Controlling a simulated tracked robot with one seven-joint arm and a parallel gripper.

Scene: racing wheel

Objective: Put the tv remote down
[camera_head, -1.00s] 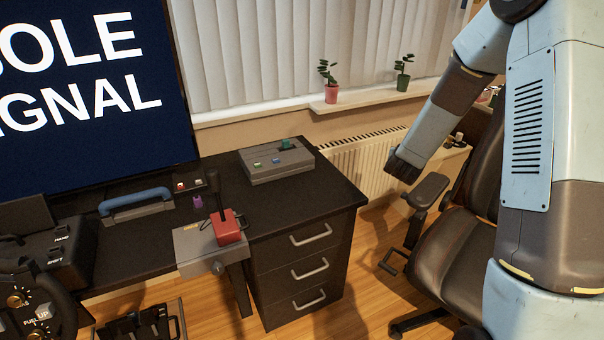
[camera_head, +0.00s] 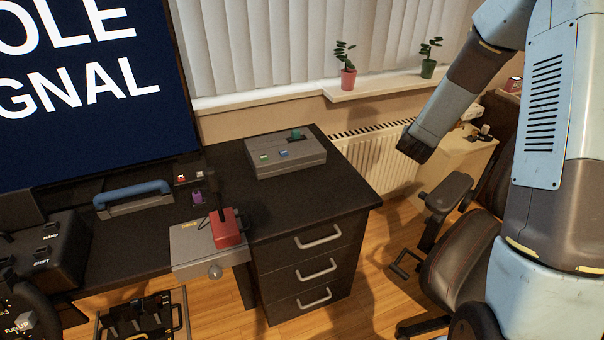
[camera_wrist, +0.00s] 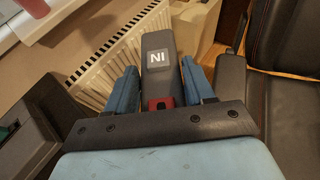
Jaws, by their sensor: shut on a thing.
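My gripper (camera_wrist: 160,82) shows in the wrist view with its two blue fingers either side of the tv remote (camera_wrist: 158,62), shut on it. The remote is a dark grey slab with a white mark and a red part near the gripper's palm. In the head view my gripper (camera_head: 415,146) hangs in the air at the right, in front of the radiator and apart from the desk. The remote cannot be made out in the head view.
The black desk (camera_head: 330,195) has a grey box with buttons (camera_head: 286,158), a red joystick base (camera_head: 227,232) and a blue-handled item (camera_head: 132,194). A dark chair (camera_head: 465,250) stands at the right, beside a low cabinet (camera_head: 465,160). Bare desk top lies around the grey box.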

